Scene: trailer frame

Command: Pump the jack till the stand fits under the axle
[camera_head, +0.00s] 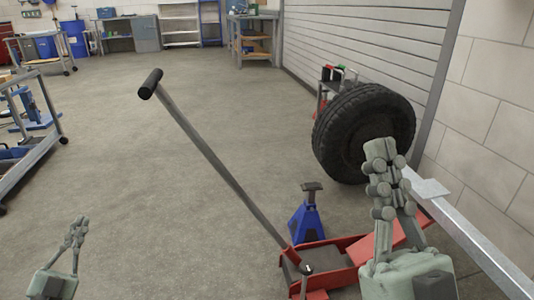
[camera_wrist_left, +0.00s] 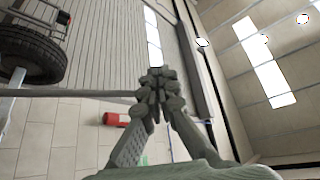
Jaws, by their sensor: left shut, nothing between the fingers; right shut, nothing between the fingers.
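The red floor jack (camera_head: 335,262) sits on the floor, partly hidden behind my right gripper. Its long dark handle (camera_head: 210,160) slants up to the left and ends in a black grip (camera_head: 150,84). The blue jack stand (camera_head: 306,216) stands upright just behind the jack, left of the tyre. The grey trailer beam (camera_head: 475,240) runs along the right; the axle itself I cannot make out. My left gripper (camera_head: 80,222) is shut and empty at lower left, well away from the handle; its fingers also show in the left wrist view (camera_wrist_left: 155,80). My right gripper (camera_head: 379,148) is shut and empty, in front of the tyre.
A black tyre (camera_head: 360,130) is beside the beam and also shows in the left wrist view (camera_wrist_left: 30,52). A blue-and-grey cart (camera_head: 30,125) stands at left. A workbench (camera_head: 253,38) is at the back.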

